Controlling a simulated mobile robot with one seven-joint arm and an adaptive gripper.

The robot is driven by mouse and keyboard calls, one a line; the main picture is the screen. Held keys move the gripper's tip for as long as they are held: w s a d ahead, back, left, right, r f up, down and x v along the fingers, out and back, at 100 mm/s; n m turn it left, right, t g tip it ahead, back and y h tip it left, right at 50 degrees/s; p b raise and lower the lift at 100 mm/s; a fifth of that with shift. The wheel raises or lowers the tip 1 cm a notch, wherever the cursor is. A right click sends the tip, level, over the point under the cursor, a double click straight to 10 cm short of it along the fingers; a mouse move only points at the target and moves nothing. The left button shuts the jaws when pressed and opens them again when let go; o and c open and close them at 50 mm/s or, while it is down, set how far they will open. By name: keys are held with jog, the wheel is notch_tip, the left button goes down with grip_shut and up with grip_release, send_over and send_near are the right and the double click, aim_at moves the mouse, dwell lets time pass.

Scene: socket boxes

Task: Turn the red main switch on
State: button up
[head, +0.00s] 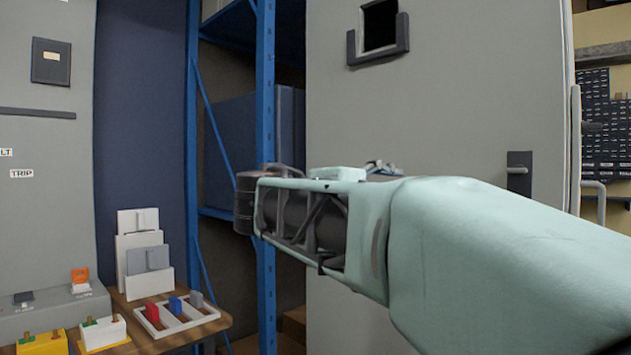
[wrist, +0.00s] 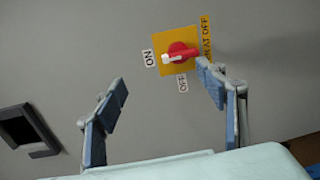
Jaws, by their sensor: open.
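The red main switch (wrist: 182,49) sits on a square yellow plate (wrist: 162,42) on a grey panel, upper middle of the wrist view. Its handle lies nearly level in the picture, with a white end pointing left toward the ON label (wrist: 149,58). An OFF label (wrist: 183,84) is below the plate. My gripper (wrist: 163,78) is open and empty, with blue-padded fingers spread wide. The right fingertip appears close to the plate's lower right corner; the left one is lower left of it. I cannot tell whether anything touches. The switch does not show in the head view.
A label ending in "AT OFF" (wrist: 206,39) is partly behind the right finger. A dark framed opening (wrist: 22,131) is at left in the wrist view. In the head view, a wooden table (head: 200,330) holds boxes and coloured parts beside a blue rack (head: 265,100).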

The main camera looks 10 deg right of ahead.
jog(key=shift+v, duration=1.3)
jog(key=shift+s+d, duration=0.1)
jog(key=shift+d, duration=0.05)
